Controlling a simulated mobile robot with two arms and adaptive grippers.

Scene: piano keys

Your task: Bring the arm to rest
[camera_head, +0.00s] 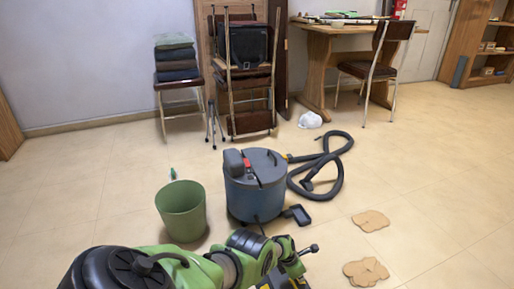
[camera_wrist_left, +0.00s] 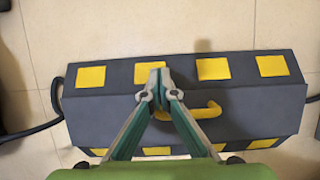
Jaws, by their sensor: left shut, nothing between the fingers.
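My left arm, green and black, comes in along the bottom of the head view. Its wrist end lies just in front of the blue vacuum cleaner in the picture. My left gripper (camera_wrist_left: 160,78) shows clearly in the left wrist view, with its two fingers meeting at the tips and nothing between them. Below it in that view is a dark grey body with yellow squares and a yellow curved handle; I cannot tell whether it is part of me. The fingertips overlap this body in the picture, and I cannot tell the gap. My right gripper is out of view.
A green bucket (camera_head: 181,212) and a blue vacuum cleaner (camera_head: 252,190) with a black hose (camera_head: 335,172) stand ahead. Two brown patches (camera_head: 371,220) lie on the tiles at right. Chairs and a wooden desk (camera_head: 318,70) line the wall. Floor at left is clear.

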